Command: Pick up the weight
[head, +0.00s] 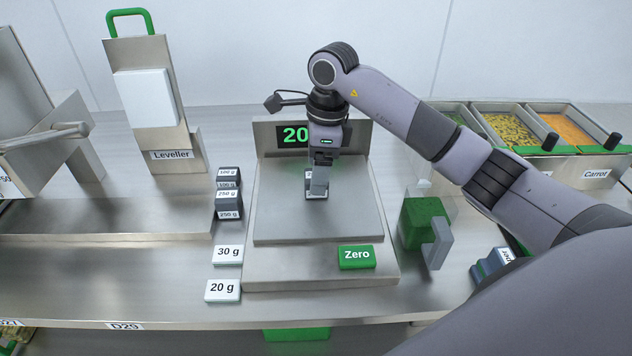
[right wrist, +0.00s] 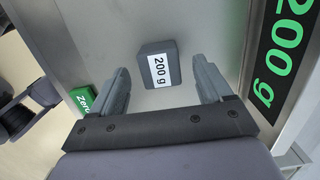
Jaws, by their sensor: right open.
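The grey weight (right wrist: 152,49) with a white "200 g" label sits on the scale's steel pan (head: 350,222). In the head view the weight (head: 308,180) is mostly hidden behind my right gripper. My right gripper (head: 319,193) is open above the pan. In the right wrist view its two fingers stand apart on either side of the weight, with gaps on both sides, and the weight lies a little beyond the fingertips. I cannot tell how high the fingertips are above the pan. My left gripper is not in view.
The display (right wrist: 280,65) reads 200 g. A green Zero button (head: 356,257) is at the scale's front. A green-and-grey object (head: 425,228) stands right. Food trays (head: 545,140) are back right.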

